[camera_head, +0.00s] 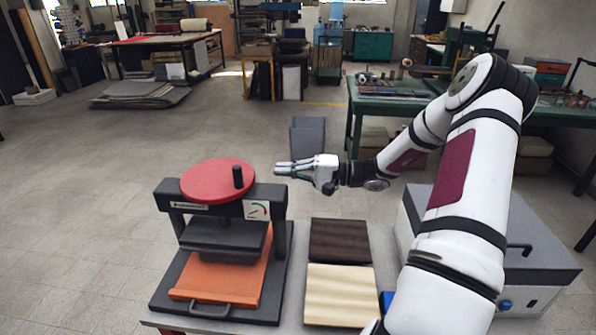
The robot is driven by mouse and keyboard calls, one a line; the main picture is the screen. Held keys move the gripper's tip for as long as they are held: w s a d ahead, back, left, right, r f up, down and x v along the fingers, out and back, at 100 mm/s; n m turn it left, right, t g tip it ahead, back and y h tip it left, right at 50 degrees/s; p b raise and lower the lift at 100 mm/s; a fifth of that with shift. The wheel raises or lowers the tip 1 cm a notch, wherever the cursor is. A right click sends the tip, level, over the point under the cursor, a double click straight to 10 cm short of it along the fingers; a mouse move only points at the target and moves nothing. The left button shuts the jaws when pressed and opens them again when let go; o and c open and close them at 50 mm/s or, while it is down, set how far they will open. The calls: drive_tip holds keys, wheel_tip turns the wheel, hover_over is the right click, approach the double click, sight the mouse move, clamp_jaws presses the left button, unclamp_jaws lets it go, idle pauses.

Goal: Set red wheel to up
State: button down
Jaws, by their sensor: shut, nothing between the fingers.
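The red wheel (215,181) lies flat on top of a black press (283,192) at the left of the bench. A black upright knob (238,177) stands near the wheel's right edge. A small white dial label (257,210) is on the press frame's right front; its marks are too small to read. My gripper (278,168) is shut and empty, pointing left. In the picture it is just right of the wheel and knob, apart from the knob. An orange sheet (225,283) lies on the press bed under the dark plate.
A dark brown block (339,241) and a cream striped block (341,296) lie right of the press. A grey box (541,275) with a handle and blue knob stands at the right, partly behind my arm. Workshop tables stand farther back.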

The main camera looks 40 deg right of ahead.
drive_tip(key=x, duration=0.3)
drive_tip(key=shift+w+a, duration=0.1)
drive_tip(key=shift+a, duration=0.15)
drive_tip(key=a+p, duration=0.1)
drive_tip(key=a, duration=0.1)
drive_tip(key=shift+a, duration=0.25)
drive_tip(key=shift+w+a, duration=0.1)
drive_tip(key=shift+a, duration=0.7)
drive_tip(key=shift+s+a+p, duration=0.25)
drive_tip(key=shift+a+p, duration=0.4)
drive_tip(key=shift+a, duration=0.05)
drive_tip(key=shift+w+d, duration=0.1)
